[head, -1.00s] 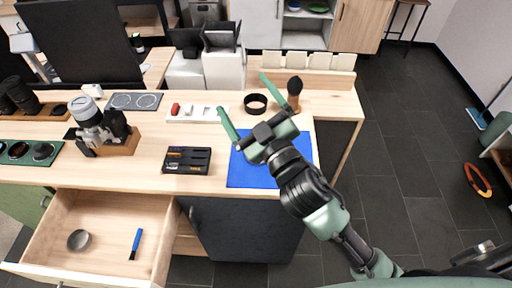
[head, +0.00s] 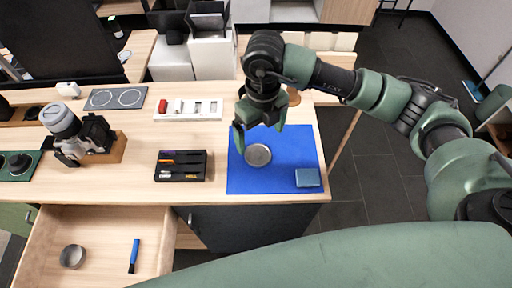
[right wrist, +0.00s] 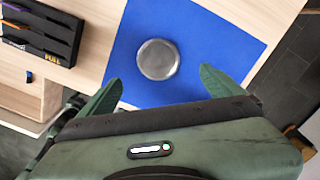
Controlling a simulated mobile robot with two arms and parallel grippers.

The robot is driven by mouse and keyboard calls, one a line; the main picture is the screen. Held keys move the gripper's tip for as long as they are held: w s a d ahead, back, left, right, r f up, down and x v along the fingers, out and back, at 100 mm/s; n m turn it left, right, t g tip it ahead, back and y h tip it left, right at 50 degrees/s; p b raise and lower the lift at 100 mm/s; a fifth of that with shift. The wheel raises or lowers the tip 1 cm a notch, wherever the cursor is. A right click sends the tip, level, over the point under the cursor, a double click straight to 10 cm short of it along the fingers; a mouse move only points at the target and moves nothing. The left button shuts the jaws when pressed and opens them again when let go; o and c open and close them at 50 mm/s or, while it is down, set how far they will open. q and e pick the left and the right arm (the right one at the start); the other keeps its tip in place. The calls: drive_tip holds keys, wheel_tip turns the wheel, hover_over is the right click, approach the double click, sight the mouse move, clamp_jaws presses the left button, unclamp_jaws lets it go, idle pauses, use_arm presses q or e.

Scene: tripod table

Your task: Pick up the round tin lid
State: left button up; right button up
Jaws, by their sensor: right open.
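The round tin lid (head: 257,155) is a flat silver-grey disc lying on the blue mat (head: 245,182). It also shows in the right wrist view (right wrist: 158,59), beyond and between my fingertips. My right gripper (head: 260,140) is open and points down over the mat, just behind the lid in the head view. In the right wrist view its two green fingers (right wrist: 158,85) are wide apart with nothing between them. The lid appears apart from the fingers. My left gripper is not in view.
A small blue-grey box (head: 308,177) lies on the mat's right front corner. A black tray with pens (head: 181,166) stands left of the mat. A white tray (head: 190,109) is behind. An open drawer (head: 100,235) juts out at front left.

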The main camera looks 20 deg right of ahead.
sight(259, 155)
drive_tip(key=shift+d+f, duration=0.3)
drive_tip(key=shift+f, duration=0.05)
drive_tip(key=f+p, duration=0.1)
drive_tip(key=f, duration=0.3)
drive_tip(key=a+f+p, duration=0.1)
drive_tip(key=f, duration=0.1)
drive_tip(key=shift+s+f+p, duration=0.1)
drive_tip(key=shift+f+p, duration=0.05)
drive_tip(key=shift+p, duration=0.15)
drive_tip(key=shift+f, duration=0.25)
drive_tip(key=shift+f, duration=0.15)
drive_tip(key=c, duration=1.4)
